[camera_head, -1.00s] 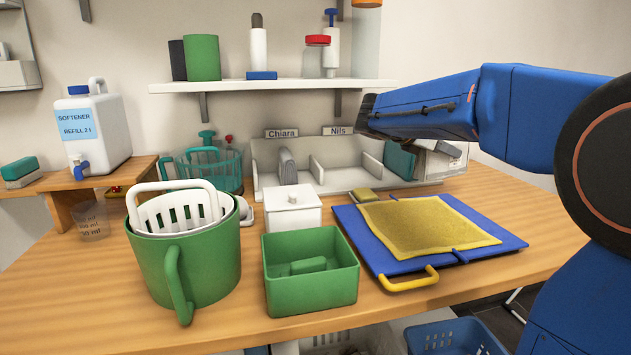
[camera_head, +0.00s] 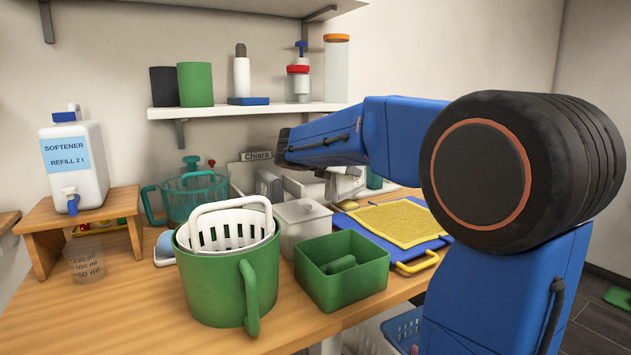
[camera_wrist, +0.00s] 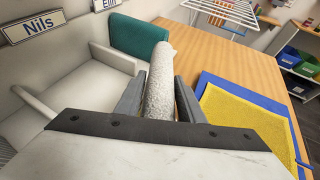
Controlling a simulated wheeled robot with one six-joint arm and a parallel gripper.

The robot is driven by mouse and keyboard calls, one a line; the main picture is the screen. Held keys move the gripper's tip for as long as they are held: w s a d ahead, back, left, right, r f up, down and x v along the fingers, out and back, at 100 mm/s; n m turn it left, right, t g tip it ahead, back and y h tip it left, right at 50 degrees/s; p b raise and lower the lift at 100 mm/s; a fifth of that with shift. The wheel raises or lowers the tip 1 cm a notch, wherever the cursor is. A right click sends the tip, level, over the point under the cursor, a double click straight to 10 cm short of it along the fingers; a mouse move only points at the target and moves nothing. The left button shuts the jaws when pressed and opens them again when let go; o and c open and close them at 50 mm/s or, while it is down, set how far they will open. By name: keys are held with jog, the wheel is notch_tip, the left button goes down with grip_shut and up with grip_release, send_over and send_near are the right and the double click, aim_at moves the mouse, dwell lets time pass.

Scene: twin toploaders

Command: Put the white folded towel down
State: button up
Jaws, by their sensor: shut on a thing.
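My gripper (camera_wrist: 161,92) is shut on the white folded towel (camera_wrist: 158,78), which looks pale grey and speckled and stands up between the two dark fingers in the wrist view. It is held in front of the pale divided rack, to the right of the bay under the Nils sign (camera_wrist: 31,26). That bay looks empty. In the head view my arm's end reaches over the rack (camera_head: 241,178), and the gripper and towel cannot be made out clearly there. I cannot tell whether the towel touches the rack.
A grey folded item (camera_head: 268,185) stands near the Chiara sign (camera_head: 256,155). A teal folded item (camera_wrist: 139,38) stands near another sign. A yellow cloth (camera_head: 400,222) lies on a blue board (camera_head: 436,243). A lidded white box (camera_head: 303,222), green bin (camera_head: 340,270) and green bucket (camera_head: 215,285) stand in front.

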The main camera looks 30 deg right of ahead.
jog(key=shift+w+a+f, duration=0.1)
jog(key=shift+w+f, duration=0.5)
jog(key=shift+w, duration=2)
jog(key=shift+w+a+f, duration=0.1)
jog(key=shift+w+f, duration=0.45)
jog(key=shift+w, duration=2.05)
jog(key=shift+w+a+f, duration=0.1)
jog(key=shift+w+f, duration=0.5)
jog(key=shift+w, duration=2)
jog(key=o, duration=1.4)
jog(key=shift+f, duration=0.15)
jog(key=shift+c, duration=0.2)
jog(key=v, duration=1.2)
